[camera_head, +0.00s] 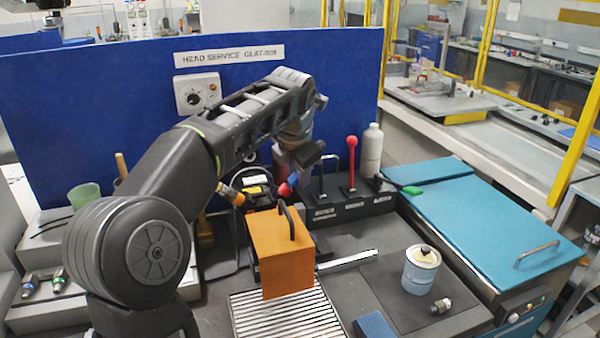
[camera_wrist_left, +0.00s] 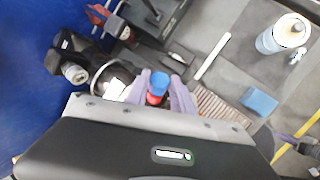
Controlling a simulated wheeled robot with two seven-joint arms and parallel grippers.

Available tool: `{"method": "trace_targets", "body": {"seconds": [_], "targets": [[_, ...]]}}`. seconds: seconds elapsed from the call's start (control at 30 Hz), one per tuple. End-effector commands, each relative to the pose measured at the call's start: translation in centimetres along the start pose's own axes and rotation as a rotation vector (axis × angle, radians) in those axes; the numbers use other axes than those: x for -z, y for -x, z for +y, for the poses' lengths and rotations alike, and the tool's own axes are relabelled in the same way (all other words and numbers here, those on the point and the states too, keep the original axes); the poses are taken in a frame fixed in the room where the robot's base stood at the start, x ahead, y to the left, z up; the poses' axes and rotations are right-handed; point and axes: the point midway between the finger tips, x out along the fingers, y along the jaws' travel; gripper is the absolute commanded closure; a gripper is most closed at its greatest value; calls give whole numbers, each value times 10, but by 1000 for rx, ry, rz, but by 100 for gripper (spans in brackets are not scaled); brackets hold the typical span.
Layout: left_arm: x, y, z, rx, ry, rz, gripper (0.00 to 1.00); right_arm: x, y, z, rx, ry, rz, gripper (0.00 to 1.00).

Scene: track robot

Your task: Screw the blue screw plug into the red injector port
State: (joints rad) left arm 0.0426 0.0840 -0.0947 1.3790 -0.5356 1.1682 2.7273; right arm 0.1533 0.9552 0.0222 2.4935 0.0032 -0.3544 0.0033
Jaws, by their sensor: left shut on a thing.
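The blue screw plug (camera_head: 293,178) shows in the head view at the tips of my left gripper (camera_head: 291,181), behind the orange box. In the left wrist view the blue plug (camera_wrist_left: 159,83) is between the two pale purple fingers of the left gripper (camera_wrist_left: 168,92), which is shut on it. A red part, seemingly the red injector port (camera_wrist_left: 154,99), lies right against the blue plug; it also shows in the head view (camera_head: 284,190), down and left of the plug. I cannot tell how far the plug sits in it.
An orange box with a dark handle (camera_head: 285,262) stands close in front of the gripper. A dark rack (camera_head: 345,205) with a red-knobbed lever (camera_head: 351,160) and a grey bottle (camera_head: 372,150) is behind right. A blue-white can (camera_head: 420,272) stands on a dark mat. A blue panel (camera_head: 120,110) closes the back.

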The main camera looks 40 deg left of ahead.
Motion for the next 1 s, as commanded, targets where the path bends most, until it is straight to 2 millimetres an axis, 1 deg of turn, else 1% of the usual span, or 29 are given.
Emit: {"method": "trace_targets", "body": {"seconds": [0.3,0.33,0.6,0.87,1.0], "targets": [[7,-5,0,0,1,0,100,0,-8,3,0,0,0,64],[7,-4,0,0,1,0,69,0,-7,3,0,0,0,64],[6,-4,0,0,1,0,47,0,-6,2,0,0,0,64],[6,-4,0,0,1,0,46,0,-6,2,0,0,0,64],[6,-2,0,0,1,-1,46,3,-4,0,8,6,8,64]]}}
